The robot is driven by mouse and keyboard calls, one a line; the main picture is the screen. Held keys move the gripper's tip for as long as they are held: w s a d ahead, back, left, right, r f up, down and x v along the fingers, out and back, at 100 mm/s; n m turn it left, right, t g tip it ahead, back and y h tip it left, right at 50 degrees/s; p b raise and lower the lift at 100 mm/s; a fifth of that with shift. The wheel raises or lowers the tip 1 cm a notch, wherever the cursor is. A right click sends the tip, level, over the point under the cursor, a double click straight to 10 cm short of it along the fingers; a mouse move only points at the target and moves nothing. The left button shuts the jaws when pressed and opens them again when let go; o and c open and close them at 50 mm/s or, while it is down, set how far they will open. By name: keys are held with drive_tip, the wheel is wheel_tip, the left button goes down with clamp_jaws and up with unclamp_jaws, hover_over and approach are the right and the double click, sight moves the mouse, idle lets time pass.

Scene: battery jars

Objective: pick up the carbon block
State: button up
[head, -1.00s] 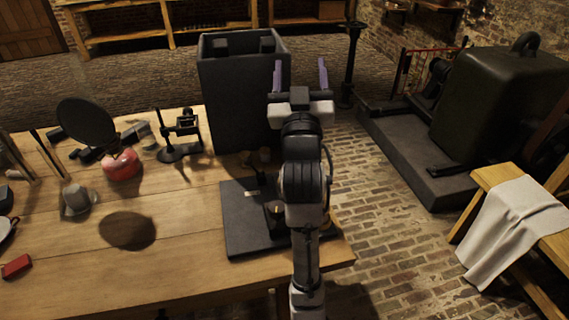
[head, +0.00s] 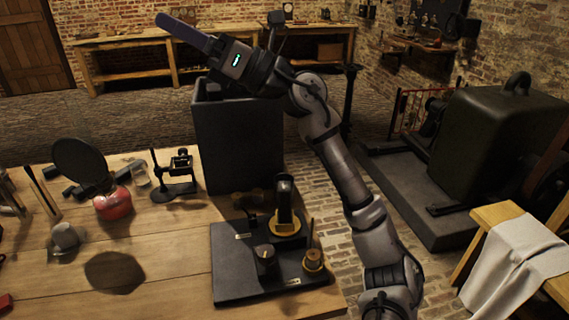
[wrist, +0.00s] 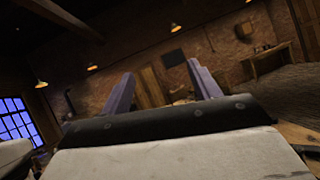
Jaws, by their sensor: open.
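Several small dark blocks (head: 77,190) lie at the left of the wooden table, behind a red object with a round black disc. I cannot tell for sure which of them is the carbon block. My gripper (head: 165,22) is raised high above the tall black jar and points up and to the left, far from the blocks. Its purple fingers overlap in the head view. In the wrist view my gripper (wrist: 157,85) is open, with nothing between the fingers; only the room's far wall and lamps show beyond them.
The tall black jar (head: 238,140) stands at the table's back right. A black board (head: 232,278) with knobs and an upright piece lies in front of it. A dark stand (head: 175,187), the red object (head: 114,204) and a grey cup-like piece (head: 66,236) stand further left.

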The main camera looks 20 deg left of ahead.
drive_tip(key=s+a+f+n+h, duration=0.1)
drive_tip(key=a+f+n+h, duration=0.1)
drive_tip(key=a+f+h, duration=0.25)
drive_tip(key=n+t+h, duration=0.1)
drive_tip(key=t+h, duration=0.8)
drive_tip(key=h, duration=0.9)
hover_over(285, 185)
wheel_tip(285, 185, down, 18)
drive_tip(key=f, duration=0.4)
drive_tip(key=f+p, duration=0.1)
drive_tip(key=f, duration=0.3)
drive_tip(key=shift+w+d, duration=0.2)
drive_tip(key=shift+s+a+f+p, duration=0.1)
drive_tip(key=shift+f+p, duration=0.35)
drive_tip(key=shift+f, duration=1)
drive_tip(key=shift+s+a+f+p, duration=0.1)
drive_tip(key=shift+f+p, duration=0.35)
drive_tip(key=shift+f, duration=1)
drive_tip(key=c, duration=1.2)
drive_tip(key=shift+r, duration=0.15)
